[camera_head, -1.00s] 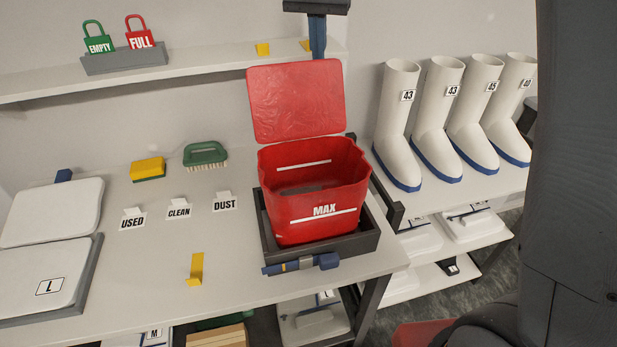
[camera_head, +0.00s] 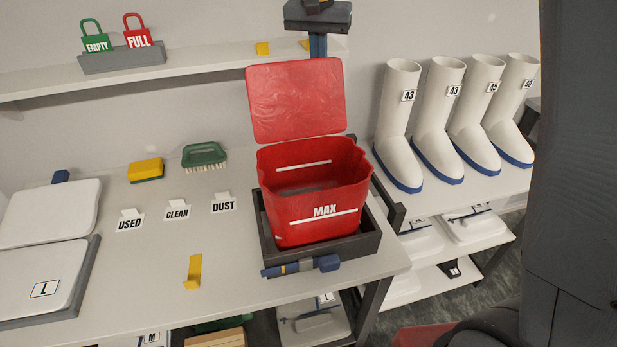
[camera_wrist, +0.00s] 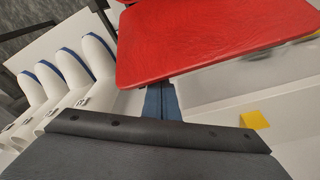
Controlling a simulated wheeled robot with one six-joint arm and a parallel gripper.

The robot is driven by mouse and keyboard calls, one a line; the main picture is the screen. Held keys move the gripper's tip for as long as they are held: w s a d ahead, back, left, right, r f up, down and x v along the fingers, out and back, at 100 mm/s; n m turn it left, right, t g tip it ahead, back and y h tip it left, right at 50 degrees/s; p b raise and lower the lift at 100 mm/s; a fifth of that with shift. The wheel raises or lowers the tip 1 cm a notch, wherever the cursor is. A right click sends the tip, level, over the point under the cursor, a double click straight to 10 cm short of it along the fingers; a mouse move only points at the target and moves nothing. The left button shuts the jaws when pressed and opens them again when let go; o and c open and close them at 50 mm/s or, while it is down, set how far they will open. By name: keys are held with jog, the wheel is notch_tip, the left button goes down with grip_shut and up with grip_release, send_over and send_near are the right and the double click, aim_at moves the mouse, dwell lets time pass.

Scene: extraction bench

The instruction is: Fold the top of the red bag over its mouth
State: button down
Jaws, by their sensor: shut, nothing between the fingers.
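The red bag (camera_head: 315,205) stands upright in a dark tray (camera_head: 320,250) on the bench, its mouth open and a MAX line on its front. Its red top flap (camera_head: 295,100) stands up behind the mouth, and it fills the upper part of the wrist view (camera_wrist: 215,40). My gripper (camera_head: 318,46) is above and behind the flap, its blue fingers shut and pointing down. The fingers also show in the wrist view (camera_wrist: 160,100), passing behind the flap's edge. The fingertips are hidden by the flap, and I cannot tell whether they touch it.
A blue and grey clip-like bar (camera_head: 300,267) lies at the tray's front. USED, CLEAN and DUST tags (camera_head: 223,204), a brush (camera_head: 204,155) and a sponge (camera_head: 146,169) are to the left. White boots (camera_head: 397,125) stand right. A shelf (camera_head: 190,75) runs along the wall behind.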

jog(key=s+d+p, duration=0.1)
jog(key=s+p, duration=0.1)
jog(key=s, duration=0.6)
jog(key=s+d+p, duration=0.2)
jog(key=s, duration=0.7)
jog(key=shift+s+d, duration=0.25)
jog(key=shift+d, duration=0.05)
dwell(0.4)
notch_tip(320, 180, up, 7)
jog(key=p, duration=0.5)
dwell(0.4)
dwell(0.4)
